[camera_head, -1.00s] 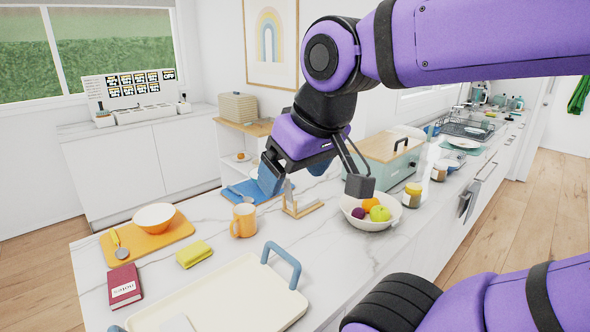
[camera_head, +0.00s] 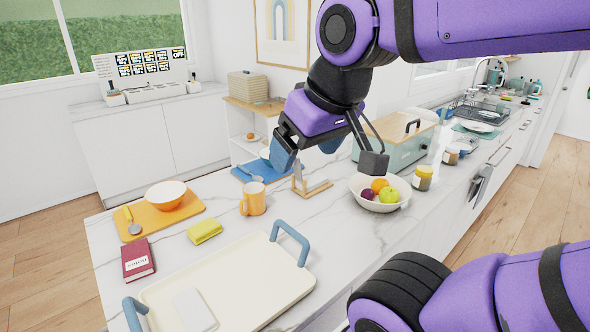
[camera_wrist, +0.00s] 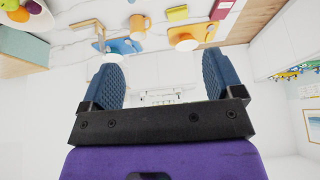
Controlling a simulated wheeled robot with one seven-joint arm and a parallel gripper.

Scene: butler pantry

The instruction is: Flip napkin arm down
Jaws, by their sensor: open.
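The napkin holder (camera_head: 316,188) stands on the white marble counter, with a light wooden base and a thin raised arm (camera_head: 297,176) at its left end. The arm looks upright. My gripper (camera_head: 328,160) is open and empty, pointing down, its blue-padded fingers spread above and behind the holder. I see no contact between them. In the wrist view, my gripper (camera_wrist: 161,60) shows both ribbed blue pads wide apart with nothing between them. The napkin holder (camera_wrist: 99,45) shows there beyond the left pad, small and partly hard to make out.
A fruit bowl (camera_head: 366,202) stands right of the holder, with a teal box (camera_head: 392,152) behind it. An orange mug (camera_head: 254,200) and a blue mat (camera_head: 262,171) lie to its left. A cream tray (camera_head: 250,295) is in front. Bare counter lies between holder and tray.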

